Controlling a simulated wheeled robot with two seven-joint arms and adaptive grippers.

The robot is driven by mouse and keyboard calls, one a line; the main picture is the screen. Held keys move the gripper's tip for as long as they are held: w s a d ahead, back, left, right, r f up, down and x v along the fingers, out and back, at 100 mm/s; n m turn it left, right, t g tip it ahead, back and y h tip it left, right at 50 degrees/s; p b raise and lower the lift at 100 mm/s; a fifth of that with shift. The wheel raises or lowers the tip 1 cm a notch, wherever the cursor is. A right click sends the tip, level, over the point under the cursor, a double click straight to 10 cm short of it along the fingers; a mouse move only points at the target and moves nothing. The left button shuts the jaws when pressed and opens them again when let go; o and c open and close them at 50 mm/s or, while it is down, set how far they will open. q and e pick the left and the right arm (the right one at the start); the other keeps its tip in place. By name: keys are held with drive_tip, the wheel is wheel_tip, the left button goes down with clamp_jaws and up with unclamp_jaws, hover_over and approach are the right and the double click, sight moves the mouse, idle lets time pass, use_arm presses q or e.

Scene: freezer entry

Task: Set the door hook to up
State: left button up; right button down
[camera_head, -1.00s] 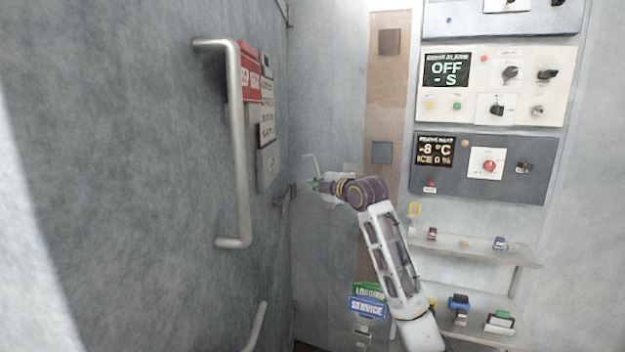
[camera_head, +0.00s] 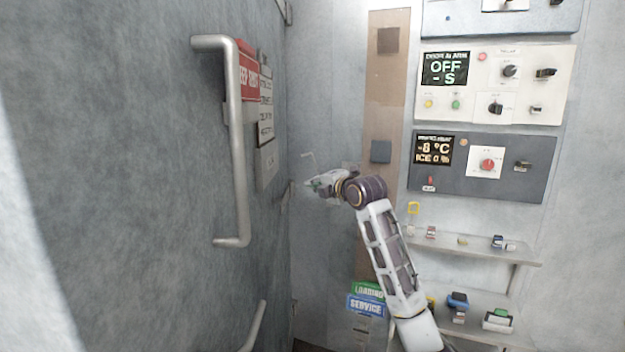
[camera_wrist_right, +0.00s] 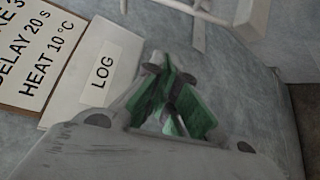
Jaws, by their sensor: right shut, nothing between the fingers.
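In the right wrist view a pale rod and bracket (camera_wrist_right: 190,10) show at the top edge, partly cut off. I cannot tell the hook's setting. My right gripper (camera_head: 310,185) is near the seam between the grey door and the back wall, below the rod and apart from it in the picture. Its green-padded fingers (camera_wrist_right: 178,108) are shut and empty. My left gripper is not in view.
The grey door (camera_head: 150,180) with a long metal handle (camera_head: 238,150) fills the left. A LOG plate (camera_wrist_right: 103,70) is close to the gripper in the wrist view. Control panels (camera_head: 480,168) and a shelf (camera_head: 480,249) with small items are on the right.

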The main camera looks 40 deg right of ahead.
drive_tip(key=shift+w, duration=0.1)
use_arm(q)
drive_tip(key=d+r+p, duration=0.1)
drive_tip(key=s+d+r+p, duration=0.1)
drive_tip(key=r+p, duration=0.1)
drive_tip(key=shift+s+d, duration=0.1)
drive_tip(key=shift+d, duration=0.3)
use_arm(e)
drive_tip(key=w+d, duration=0.5)
drive_tip(key=w, duration=0.2)
drive_tip(key=shift+w+f, duration=0.3)
drive_tip(key=shift+w, duration=0.05)
drive_tip(key=shift+d, duration=0.1)
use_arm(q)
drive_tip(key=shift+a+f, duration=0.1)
use_arm(e)
drive_tip(key=shift+s+d, duration=0.1)
